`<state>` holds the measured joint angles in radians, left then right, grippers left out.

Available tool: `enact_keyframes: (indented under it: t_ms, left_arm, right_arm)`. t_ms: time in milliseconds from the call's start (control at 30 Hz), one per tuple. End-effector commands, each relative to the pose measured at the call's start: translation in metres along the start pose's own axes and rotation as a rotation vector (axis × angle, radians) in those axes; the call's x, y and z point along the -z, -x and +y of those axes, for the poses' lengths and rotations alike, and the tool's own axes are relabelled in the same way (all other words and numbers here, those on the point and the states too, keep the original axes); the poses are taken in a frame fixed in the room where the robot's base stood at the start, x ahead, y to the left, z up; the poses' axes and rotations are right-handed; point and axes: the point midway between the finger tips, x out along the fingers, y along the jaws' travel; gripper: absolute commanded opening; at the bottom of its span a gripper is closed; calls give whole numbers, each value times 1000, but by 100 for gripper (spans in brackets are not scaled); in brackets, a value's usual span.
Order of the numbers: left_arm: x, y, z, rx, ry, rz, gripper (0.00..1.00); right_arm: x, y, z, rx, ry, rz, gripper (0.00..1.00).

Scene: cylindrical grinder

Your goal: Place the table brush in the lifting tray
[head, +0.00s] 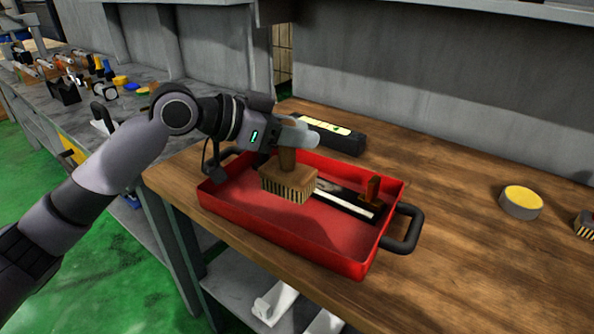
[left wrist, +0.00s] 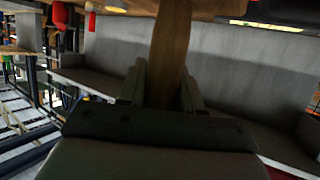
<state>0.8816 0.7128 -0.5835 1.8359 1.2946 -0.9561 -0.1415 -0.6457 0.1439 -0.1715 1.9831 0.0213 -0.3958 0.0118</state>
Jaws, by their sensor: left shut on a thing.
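The table brush (head: 288,183) has a wooden block, dark and pale bristles pointing down and a wooden handle. My left gripper (head: 290,148) is shut on the handle and holds the brush upright over the red lifting tray (head: 340,262). In the left wrist view the wooden handle (left wrist: 170,50) stands between the two fingers. The brush is within the tray's outline; I cannot tell whether its bristles touch the tray floor. My right gripper is not in view.
A long dark tool with a pale strip and a wooden knob (head: 373,189) lies in the tray's right part. A black case (head: 335,136) lies behind the tray. A yellow-topped round tin (head: 521,201) stands at right.

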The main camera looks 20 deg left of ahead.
Motion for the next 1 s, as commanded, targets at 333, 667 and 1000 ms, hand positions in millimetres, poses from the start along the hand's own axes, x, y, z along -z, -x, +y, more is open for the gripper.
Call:
enact_keyframes:
  t_ms: [333, 667, 1000]
  left_arm:
    - [-33, -13, 0, 1, 1, 1, 0]
    - [-64, -26, 0, 1, -1, 2, 0]
    - [-64, -26, 0, 1, 0, 1, 60]
  right_arm:
    - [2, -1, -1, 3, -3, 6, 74]
    - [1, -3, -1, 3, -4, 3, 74]
    - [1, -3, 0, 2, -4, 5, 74]
